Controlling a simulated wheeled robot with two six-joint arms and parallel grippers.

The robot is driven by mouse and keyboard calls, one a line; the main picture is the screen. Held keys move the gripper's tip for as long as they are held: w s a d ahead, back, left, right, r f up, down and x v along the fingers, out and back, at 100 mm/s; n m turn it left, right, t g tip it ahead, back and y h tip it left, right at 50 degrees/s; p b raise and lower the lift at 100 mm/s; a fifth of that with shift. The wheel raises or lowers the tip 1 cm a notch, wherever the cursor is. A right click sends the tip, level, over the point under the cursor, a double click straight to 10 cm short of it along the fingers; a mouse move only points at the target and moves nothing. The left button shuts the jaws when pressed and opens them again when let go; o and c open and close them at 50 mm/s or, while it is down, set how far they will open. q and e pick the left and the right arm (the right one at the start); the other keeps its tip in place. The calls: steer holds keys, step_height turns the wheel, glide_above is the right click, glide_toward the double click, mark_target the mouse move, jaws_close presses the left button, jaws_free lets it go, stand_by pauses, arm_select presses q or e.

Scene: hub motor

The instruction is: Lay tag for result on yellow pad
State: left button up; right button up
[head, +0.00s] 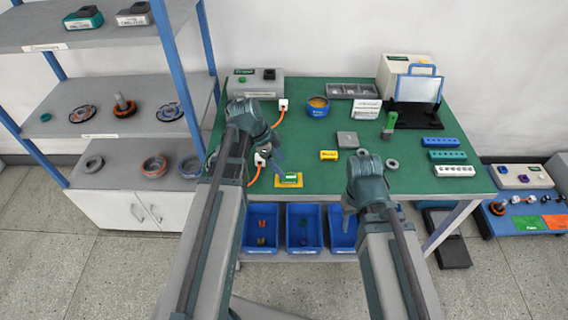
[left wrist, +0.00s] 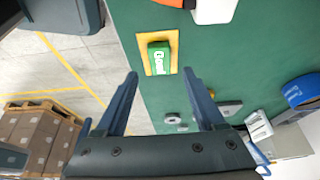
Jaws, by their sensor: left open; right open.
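A green tag (left wrist: 159,58) with white lettering that looks like "Good" lies on the yellow pad (left wrist: 142,52) in the left wrist view. In the head view the tag (head: 291,177) also lies on the yellow pad (head: 280,185), near the table's front edge. My left gripper (left wrist: 161,75) is open, its fingers apart and empty. The tag shows beyond the gap between its fingertips, apart from both. In the head view the left gripper (head: 280,165) is just behind and left of the pad. My right gripper (head: 348,212) is open near the front edge; its fingers are partly hidden.
An orange cable (head: 281,112) runs along the left side. Blue bins (head: 304,232) are below the table edge.

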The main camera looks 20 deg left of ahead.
arm_select(q)
steer(key=w+p+v, duration=0.1)
steer(key=p+v, duration=0.5)
steer(key=v, duration=0.1)
steer(key=s+d+f+n+g+y, duration=0.1)
steer(key=s+d+n+y, duration=0.4)
steer(key=s+d+n, duration=0.6)
steer(key=shift+s+d+f+y, duration=0.25)
steer(key=shift+s+d, duration=1.15)
steer(key=shift+d, duration=0.95)
